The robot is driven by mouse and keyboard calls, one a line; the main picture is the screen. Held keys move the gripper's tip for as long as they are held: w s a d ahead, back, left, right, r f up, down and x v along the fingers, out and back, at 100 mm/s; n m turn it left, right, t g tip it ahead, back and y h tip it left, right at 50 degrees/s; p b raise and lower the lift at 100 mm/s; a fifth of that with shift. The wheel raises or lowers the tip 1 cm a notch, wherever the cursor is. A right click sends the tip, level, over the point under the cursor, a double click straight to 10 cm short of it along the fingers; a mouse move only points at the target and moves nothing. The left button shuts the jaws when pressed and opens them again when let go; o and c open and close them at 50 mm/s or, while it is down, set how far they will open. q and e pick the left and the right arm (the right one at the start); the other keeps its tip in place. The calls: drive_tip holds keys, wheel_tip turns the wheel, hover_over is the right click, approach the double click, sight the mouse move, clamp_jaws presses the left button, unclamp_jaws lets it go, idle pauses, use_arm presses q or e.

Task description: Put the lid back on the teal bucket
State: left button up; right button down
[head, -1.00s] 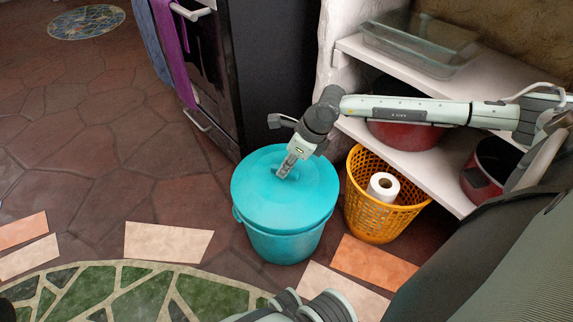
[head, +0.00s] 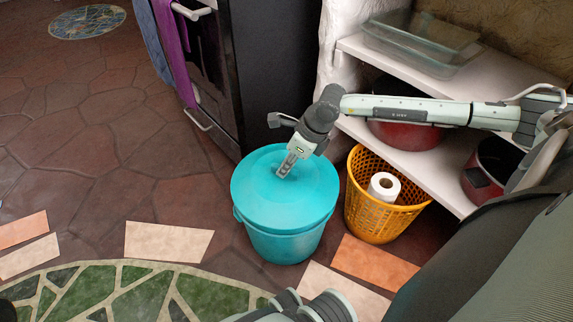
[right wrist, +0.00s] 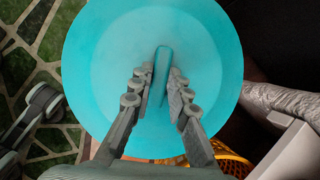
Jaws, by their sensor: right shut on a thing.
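The teal bucket (head: 284,244) stands upright on the floor in the middle of the head view. Its round teal lid (head: 258,192) lies over the bucket's mouth, roughly level and lined up with it. Whether the lid is fully seated on the rim cannot be told. My right gripper (head: 285,172) comes down from above onto the lid's middle. In the right wrist view its fingers (right wrist: 158,90) stand on both sides of the lid's bar handle (right wrist: 162,70) and are shut on it. The lid fills the middle of that view and hides the bucket.
An orange basket (head: 365,222) with a white paper roll (head: 383,187) stands close to the bucket's right. White shelves (head: 425,158) with a red pot (head: 405,134) are behind it. A black oven (head: 270,80) stands behind the bucket. The floor to the left is clear.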

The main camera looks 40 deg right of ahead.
drive_tip(key=shift+f+b, duration=0.4)
drive_tip(key=shift+f, duration=0.1)
idle(0.9)
drive_tip(key=c, duration=1.4)
unclamp_jaws()
drive_tip(key=o, duration=0.5)
drive_tip(key=shift+r, duration=0.1)
drive_tip(key=shift+r+p, duration=2.35)
drive_tip(key=shift+r, duration=1.1)
